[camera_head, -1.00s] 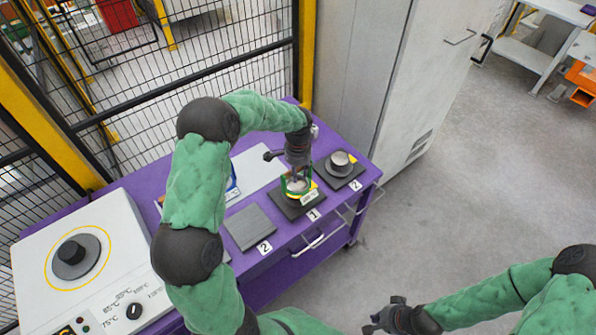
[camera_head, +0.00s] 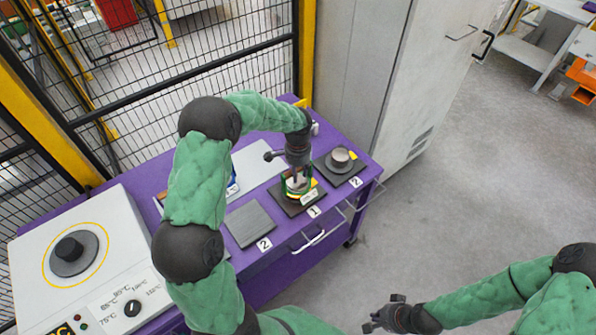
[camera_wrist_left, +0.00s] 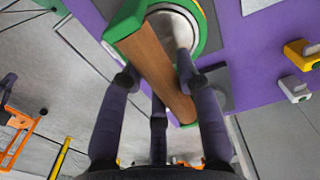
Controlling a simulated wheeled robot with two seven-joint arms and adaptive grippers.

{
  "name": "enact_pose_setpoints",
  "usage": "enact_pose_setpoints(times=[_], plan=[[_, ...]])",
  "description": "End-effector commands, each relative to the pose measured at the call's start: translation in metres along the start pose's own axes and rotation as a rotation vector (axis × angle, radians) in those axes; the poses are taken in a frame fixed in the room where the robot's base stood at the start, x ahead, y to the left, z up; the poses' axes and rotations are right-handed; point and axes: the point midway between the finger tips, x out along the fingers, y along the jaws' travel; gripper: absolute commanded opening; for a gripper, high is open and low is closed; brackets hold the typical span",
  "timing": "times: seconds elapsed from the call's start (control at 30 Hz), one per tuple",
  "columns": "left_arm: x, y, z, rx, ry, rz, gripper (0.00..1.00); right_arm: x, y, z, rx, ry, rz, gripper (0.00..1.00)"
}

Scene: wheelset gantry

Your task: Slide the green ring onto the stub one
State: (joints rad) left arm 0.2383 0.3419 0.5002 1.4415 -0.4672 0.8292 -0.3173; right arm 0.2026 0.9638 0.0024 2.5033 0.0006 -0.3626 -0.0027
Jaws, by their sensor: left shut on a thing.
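My left gripper (camera_head: 297,174) points down over the stub stand marked 1 (camera_head: 290,206) and is shut on the green ring (camera_head: 284,187). In the left wrist view, its fingers (camera_wrist_left: 160,75) sit either side of a brown band with green ends, which seems part of the ring (camera_wrist_left: 130,20). The ring appears around or just above the pale round top of stub one (camera_wrist_left: 178,28); how far down it sits is hidden. Stub two (camera_head: 340,158) stands bare on its dark plate behind and right. My right gripper (camera_head: 386,316) is low at the front, away from the table; its jaw opening is unclear.
An empty grey plate (camera_head: 250,223) lies left of stand one on the purple table (camera_head: 285,243). A white heater box (camera_head: 115,270) with a dark knob stands at the left. A mesh fence (camera_head: 200,90) and a grey cabinet (camera_head: 375,80) stand behind.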

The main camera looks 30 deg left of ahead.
Motion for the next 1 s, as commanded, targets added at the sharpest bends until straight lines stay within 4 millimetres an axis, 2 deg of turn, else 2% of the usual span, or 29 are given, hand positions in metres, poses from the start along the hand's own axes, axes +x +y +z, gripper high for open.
enact_pose_setpoints(times=[0.8,0.83,0.9,1.0], plan=[[0.017,-0.001,-0.001,-0.001,0.002,-0.002,0.00,0.010,0.004,0.000,0.000,0.000,0.000,0.00],[0.016,-0.001,-0.001,-0.001,0.002,-0.002,0.41,0.009,0.003,0.000,0.000,0.000,0.000,0.00],[0.015,-0.001,-0.001,-0.001,0.002,-0.002,0.60,0.009,0.003,0.000,0.000,0.000,0.000,0.00],[0.016,-0.001,0.000,-0.001,0.002,-0.001,0.60,0.009,0.003,0.000,0.000,0.000,0.000,0.00]])
